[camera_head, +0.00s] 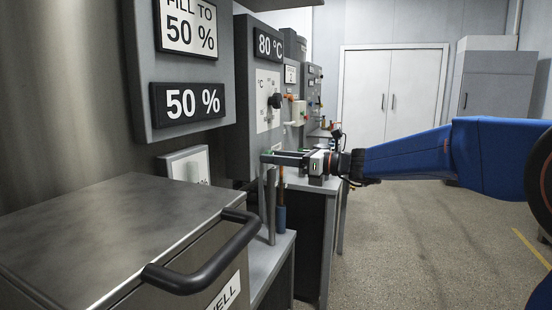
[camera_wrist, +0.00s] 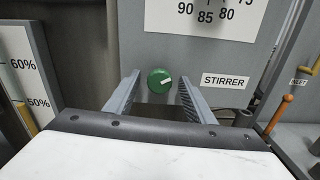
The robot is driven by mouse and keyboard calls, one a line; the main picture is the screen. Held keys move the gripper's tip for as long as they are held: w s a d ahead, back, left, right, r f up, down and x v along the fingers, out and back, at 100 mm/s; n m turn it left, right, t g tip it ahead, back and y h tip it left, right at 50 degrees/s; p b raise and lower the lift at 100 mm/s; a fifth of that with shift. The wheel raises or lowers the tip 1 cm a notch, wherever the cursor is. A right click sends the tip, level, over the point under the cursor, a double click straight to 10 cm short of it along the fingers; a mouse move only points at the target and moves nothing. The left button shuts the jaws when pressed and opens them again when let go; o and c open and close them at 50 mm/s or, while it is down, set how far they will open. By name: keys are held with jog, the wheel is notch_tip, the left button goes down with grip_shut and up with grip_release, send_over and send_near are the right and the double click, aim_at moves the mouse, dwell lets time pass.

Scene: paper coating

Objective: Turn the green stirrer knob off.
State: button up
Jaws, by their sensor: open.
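The green stirrer knob (camera_wrist: 160,80) is round with a pale pointer mark toward its upper right. It sits on a grey panel beside a white "STIRRER" label (camera_wrist: 225,81). My gripper (camera_wrist: 154,88) is open, with one finger to the left of the knob and one to the right; I cannot tell whether either touches it.
A dial scale plate (camera_wrist: 207,14) is above the knob. An orange-handled lever (camera_wrist: 279,114) stands at the right. In the head view, a metal cabinet (camera_head: 110,225) with a black handle (camera_head: 205,262) is in front. Open floor (camera_head: 430,235) lies at the right.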

jog(key=shift+c, duration=0.3)
jog(key=c, duration=1)
jog(key=shift+n, duration=0.4)
jog(key=n, duration=1.1)
jog(key=shift+s+a+f, duration=0.1)
jog(key=o, duration=1.1)
jog(key=shift+c, duration=0.2)
